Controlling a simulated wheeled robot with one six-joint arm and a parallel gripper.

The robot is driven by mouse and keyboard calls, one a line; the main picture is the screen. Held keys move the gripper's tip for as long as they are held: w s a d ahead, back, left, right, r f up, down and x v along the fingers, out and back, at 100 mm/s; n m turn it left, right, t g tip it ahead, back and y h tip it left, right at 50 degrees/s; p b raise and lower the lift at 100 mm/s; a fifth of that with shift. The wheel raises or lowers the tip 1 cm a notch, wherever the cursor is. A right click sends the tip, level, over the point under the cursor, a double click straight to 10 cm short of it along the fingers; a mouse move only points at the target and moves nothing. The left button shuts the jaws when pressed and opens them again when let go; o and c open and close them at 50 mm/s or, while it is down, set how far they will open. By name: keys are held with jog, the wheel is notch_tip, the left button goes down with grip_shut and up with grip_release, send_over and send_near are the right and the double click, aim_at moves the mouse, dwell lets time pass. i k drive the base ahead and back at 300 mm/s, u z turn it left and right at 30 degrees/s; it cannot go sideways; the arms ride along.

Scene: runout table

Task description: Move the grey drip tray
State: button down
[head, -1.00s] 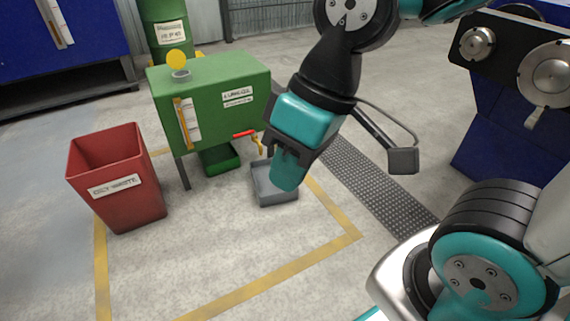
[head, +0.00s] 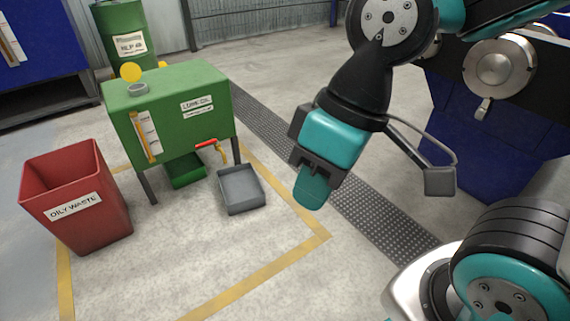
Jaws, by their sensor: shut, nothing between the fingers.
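The grey drip tray (head: 243,207) is a shallow, open, square tray on the concrete floor, in front of and to the right of the green oil tank, near its tap. It looks empty and is in full view. My gripper (head: 310,195) is in the head view to the right of the tray in the picture, apart from it. Its teal fingers point down and are shut with nothing between them.
The green oil tank (head: 170,115) has a tap with a red handle (head: 206,143). A green tray (head: 186,171) lies under it. A red oily waste bin (head: 78,198) stands left. Yellow floor lines (head: 255,278) frame clear concrete. A dark grating (head: 380,215) and blue machine (head: 470,150) are right.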

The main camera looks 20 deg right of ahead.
aim_at(241, 190)
jog(key=z, duration=0.15)
jog(key=i, duration=1.4)
jog(key=u, duration=0.4)
